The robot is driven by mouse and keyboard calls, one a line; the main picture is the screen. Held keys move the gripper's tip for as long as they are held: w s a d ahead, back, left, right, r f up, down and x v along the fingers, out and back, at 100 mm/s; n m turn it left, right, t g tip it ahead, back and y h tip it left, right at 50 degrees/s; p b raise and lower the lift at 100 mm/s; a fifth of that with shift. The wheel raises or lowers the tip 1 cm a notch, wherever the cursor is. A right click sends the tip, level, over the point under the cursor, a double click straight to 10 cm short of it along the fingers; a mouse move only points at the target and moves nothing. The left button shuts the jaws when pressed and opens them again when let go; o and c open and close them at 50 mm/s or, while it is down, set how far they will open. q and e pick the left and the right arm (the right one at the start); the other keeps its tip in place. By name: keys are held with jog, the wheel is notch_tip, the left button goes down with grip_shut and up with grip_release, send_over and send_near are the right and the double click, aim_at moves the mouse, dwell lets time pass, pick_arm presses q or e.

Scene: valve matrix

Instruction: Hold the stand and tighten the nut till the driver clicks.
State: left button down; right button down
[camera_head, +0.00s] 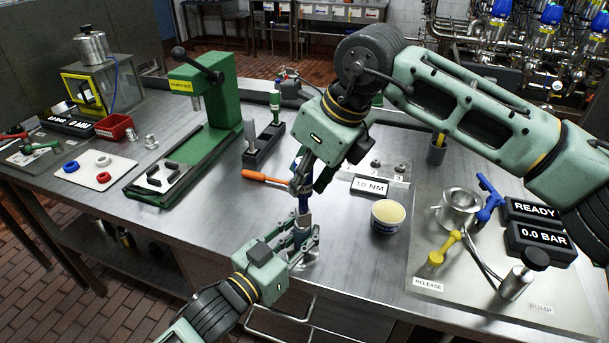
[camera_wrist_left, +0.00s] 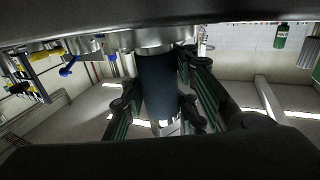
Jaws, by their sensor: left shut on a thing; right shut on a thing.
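My left gripper (camera_head: 303,240) is shut around the lower part of an upright column at the table's front, which looks like the stand (camera_head: 302,222). In the left wrist view a dark blue cylinder (camera_wrist_left: 158,85) stands between its fingers. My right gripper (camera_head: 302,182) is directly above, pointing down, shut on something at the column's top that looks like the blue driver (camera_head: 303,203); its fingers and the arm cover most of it. An orange handle (camera_head: 264,177) juts left beside these fingers; I cannot tell whether it is held. The nut is hidden.
A tub of pale paste (camera_head: 387,216) and a 10 NM sign (camera_head: 369,187) are close on the right. A green press (camera_head: 215,110) and dark rack (camera_head: 263,143) stand on the left. A plate with a pump (camera_head: 518,281) is at right. The front-left tabletop is clear.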

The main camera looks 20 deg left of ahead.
jog(key=shift+d+m+t, duration=0.1)
jog(key=shift+m+t, duration=0.2)
jog(key=shift+m, duration=0.5)
jog(key=shift+m+t+h, duration=0.5)
jog(key=shift+m+t, duration=0.1)
jog(key=shift+m, duration=1.1)
jog(key=shift+m+t+h, duration=0.3)
jog(key=shift+m, duration=0.6)
jog(key=shift+s+m, duration=0.1)
jog(key=shift+m, duration=0.7)
jog(key=shift+h, duration=0.3)
